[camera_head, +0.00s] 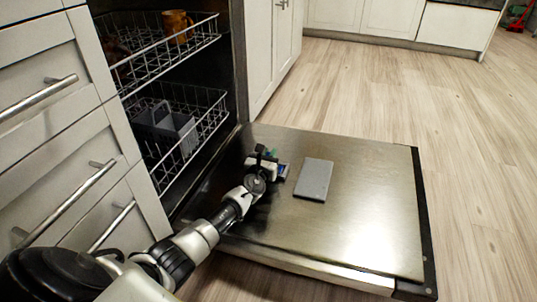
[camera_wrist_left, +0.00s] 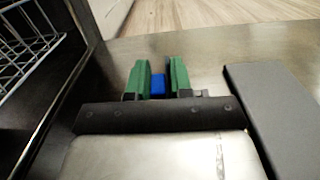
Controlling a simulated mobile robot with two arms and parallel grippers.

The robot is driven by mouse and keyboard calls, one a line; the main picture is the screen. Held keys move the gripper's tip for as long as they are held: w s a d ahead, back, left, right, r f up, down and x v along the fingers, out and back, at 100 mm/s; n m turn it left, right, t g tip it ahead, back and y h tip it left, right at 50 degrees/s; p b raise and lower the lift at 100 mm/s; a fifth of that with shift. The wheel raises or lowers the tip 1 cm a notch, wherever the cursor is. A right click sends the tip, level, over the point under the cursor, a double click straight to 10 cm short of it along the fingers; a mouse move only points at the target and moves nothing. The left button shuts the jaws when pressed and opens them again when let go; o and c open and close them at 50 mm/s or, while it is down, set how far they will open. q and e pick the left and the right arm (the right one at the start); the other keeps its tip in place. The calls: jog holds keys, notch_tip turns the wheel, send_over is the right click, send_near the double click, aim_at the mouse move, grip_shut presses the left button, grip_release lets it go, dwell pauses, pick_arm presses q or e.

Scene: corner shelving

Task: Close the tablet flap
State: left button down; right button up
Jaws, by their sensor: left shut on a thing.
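The open dishwasher door (camera_head: 365,225) lies flat, its metal inner face up. A grey rectangular slab (camera_head: 314,179), likely the tablet flap, is on this face; it also shows as a dark slab at the right in the left wrist view (camera_wrist_left: 272,115). I cannot tell how it is hinged. My left gripper (camera_head: 280,168) is low over the door, just left of the slab and apart from it. In the left wrist view its green fingers (camera_wrist_left: 158,80) are shut on a small blue block (camera_wrist_left: 158,85). Any tablet compartment is hidden. My right gripper is not in view.
The lower rack (camera_head: 205,125) with a grey basket (camera_head: 160,125) and the upper rack (camera_head: 200,45) with a brown mug (camera_head: 177,25) are inside the dishwasher at left. Drawers (camera_head: 70,135) stand nearer. The wooden floor (camera_head: 400,90) beyond the door is clear.

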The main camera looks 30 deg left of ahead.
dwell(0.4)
pick_arm(q)
jog(key=shift+d+r+m+p, duration=0.1)
jog(key=shift+r+m+p, duration=0.05)
jog(key=shift+m+p, duration=0.35)
jog(key=shift+w+d+m+p, duration=0.15)
jog(key=shift+d+m+p, duration=0.35)
jog(key=shift+m, duration=0.6)
jog(key=shift+w+d+f+m+p, duration=0.15)
jog(key=shift+d+m+p, duration=0.25)
jog(key=shift+m, duration=0.5)
jog(key=shift+w+d+f+m+p, duration=0.15)
jog(key=shift+d+m+p, duration=0.2)
jog(key=shift+m, duration=0.55)
jog(key=shift+s, duration=0.1)
jog(key=shift+a, duration=0.1)
jog(key=c, duration=1.1)
grip_release()
jog(key=shift+s, duration=0.1)
